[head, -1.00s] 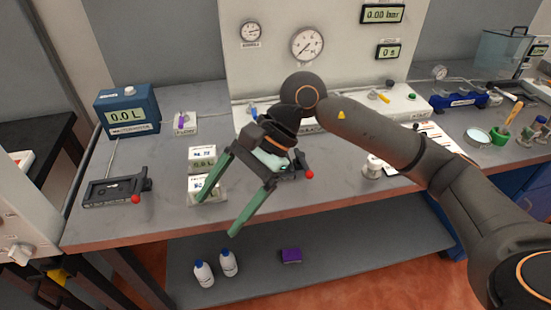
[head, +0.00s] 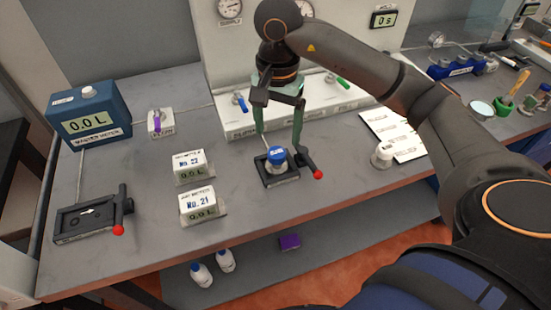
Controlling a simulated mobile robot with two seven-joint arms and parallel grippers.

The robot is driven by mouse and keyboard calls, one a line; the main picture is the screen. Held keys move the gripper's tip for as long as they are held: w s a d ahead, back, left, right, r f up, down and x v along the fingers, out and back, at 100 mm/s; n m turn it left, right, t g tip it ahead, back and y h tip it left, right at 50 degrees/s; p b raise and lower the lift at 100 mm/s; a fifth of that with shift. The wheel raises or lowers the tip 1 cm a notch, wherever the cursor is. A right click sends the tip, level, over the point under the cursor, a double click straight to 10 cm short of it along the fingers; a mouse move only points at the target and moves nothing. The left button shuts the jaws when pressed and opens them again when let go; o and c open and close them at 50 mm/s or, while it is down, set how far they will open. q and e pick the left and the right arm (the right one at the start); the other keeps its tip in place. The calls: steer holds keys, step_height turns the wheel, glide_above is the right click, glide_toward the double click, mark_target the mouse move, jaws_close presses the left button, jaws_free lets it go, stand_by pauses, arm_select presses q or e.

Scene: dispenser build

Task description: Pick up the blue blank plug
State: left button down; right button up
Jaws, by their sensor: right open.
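The blue blank plug (head: 277,156) is a small round blue piece with a pale mark on its side. It sits upright in a small black clamp (head: 284,178) with a red-tipped handle, near the middle of the bench. My right gripper (head: 280,142) points down over it with its green fingers apart, one to either side of the plug. The fingertips are close to the plug's height; I cannot tell whether either touches it. My left gripper is not in view.
Two labelled counter boxes (head: 203,204) stand left of the clamp. A second black clamp (head: 88,218) and a blue meter box (head: 89,114) are farther left. A white valve panel (head: 232,127) stands behind; a white cylinder (head: 382,154) and papers (head: 392,131) are right.

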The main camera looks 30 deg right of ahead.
mark_target(277, 152)
step_height(277, 152, down, 8)
steer(key=shift+w+f+p, duration=0.1)
steer(key=shift+p, duration=0.45)
jaws_close()
stand_by(0.6)
